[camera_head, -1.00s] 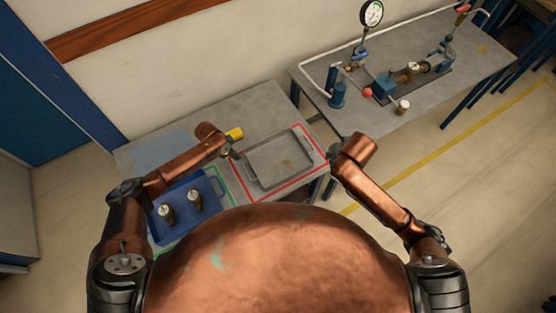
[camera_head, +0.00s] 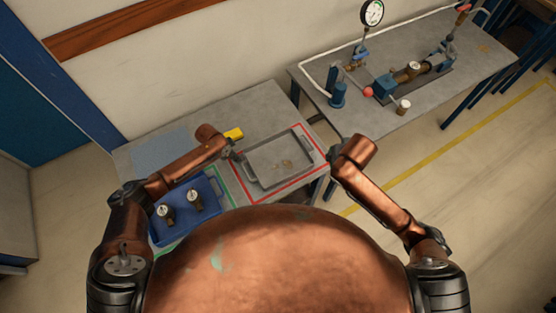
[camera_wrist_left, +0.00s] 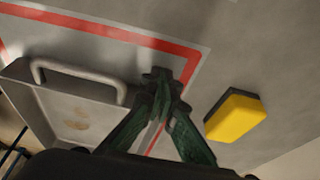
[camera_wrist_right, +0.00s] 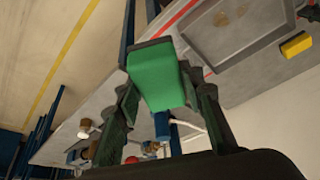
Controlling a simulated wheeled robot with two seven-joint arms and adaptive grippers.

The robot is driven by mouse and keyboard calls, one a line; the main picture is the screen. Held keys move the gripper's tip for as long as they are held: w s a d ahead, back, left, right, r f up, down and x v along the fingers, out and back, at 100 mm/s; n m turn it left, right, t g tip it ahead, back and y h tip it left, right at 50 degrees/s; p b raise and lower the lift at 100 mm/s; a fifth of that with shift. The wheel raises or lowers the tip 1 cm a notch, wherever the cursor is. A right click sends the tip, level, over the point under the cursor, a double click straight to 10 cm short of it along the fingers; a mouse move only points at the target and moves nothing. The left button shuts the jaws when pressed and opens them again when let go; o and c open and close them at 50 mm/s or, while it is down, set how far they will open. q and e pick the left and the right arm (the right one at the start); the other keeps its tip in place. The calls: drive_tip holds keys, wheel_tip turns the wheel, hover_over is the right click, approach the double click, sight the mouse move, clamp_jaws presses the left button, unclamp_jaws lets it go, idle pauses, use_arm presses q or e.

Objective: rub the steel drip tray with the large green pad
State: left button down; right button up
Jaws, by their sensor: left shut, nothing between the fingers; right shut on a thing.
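The steel drip tray (camera_head: 262,179) lies inside the red outline on the near table, with brown stains (camera_head: 283,164) on its floor. My left gripper (camera_head: 237,154) is shut and empty beside the tray's left end. In the left wrist view its closed tips (camera_wrist_left: 162,85) are close to the tray's handle (camera_wrist_left: 80,72); I cannot tell if they touch. My right gripper (camera_wrist_right: 158,82) is shut on the large green pad (camera_wrist_right: 157,78), to the right of the tray and apart from it. The head view hides the pad behind my right arm.
A yellow sponge with a dark side (camera_head: 234,134) lies behind my left gripper. A blue tray (camera_head: 215,187) with two gauge-like parts stands at the left. The other table (camera_head: 462,62) at the back right carries a pipe rig with a dial. Bare tabletop lies behind the drip tray.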

use_arm(q)
drive_tip(key=shift+f, duration=0.3)
use_arm(e)
drive_tip(key=shift+f, duration=0.2)
use_arm(q)
drive_tip(key=shift+r, duration=0.1)
